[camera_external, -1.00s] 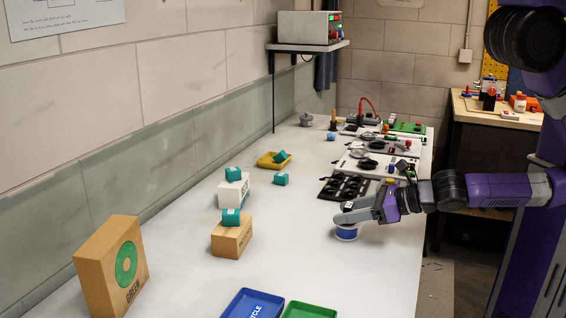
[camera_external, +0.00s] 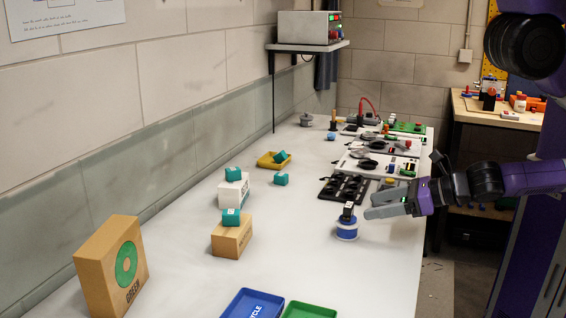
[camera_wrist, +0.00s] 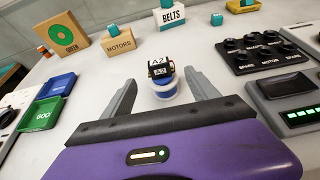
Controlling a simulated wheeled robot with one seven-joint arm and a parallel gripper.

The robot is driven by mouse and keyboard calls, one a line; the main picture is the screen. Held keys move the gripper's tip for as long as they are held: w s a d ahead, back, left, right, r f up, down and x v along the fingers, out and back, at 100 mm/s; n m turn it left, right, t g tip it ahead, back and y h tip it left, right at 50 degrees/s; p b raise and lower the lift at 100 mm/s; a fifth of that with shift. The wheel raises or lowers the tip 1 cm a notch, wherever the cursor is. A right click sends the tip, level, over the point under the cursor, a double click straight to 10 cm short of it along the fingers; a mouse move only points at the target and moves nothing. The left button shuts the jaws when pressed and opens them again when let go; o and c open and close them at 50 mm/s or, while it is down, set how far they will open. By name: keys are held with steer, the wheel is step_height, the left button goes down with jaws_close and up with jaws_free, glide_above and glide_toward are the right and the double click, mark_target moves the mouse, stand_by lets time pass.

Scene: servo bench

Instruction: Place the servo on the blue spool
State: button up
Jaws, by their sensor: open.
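The servo, a small black block with a white label reading A2 (camera_wrist: 160,70), sits on top of the blue spool (camera_wrist: 164,88) in the wrist view. In the external view the servo (camera_external: 348,211) stands upright on the spool (camera_external: 347,230), which rests on the white bench. My gripper (camera_wrist: 160,95) is open and empty, its two fingers apart on either side of the spool's near side in the wrist view. In the external view my gripper (camera_external: 370,207) is just right of the servo, clear of it.
A black tray with round pockets (camera_external: 343,188) lies behind the spool. Boxes labelled MOTORS (camera_external: 231,241) and BELTS (camera_external: 233,194) carry teal blocks on the left. A blue bin (camera_external: 252,304) and a green bin (camera_external: 309,310) are at the front. The bench between is clear.

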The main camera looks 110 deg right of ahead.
steer(key=a+r+m+t+y, duration=0.2)
steer(key=a+m+y, duration=0.2)
steer(key=a+m, duration=0.5)
steer(key=a+r+m+t+y, duration=0.3)
steer(key=a+m, duration=0.7)
steer(key=m, duration=0.8)
steer(key=y, duration=0.2)
steer(key=shift+s+y, duration=0.2)
steer(key=shift+y, duration=0.1)
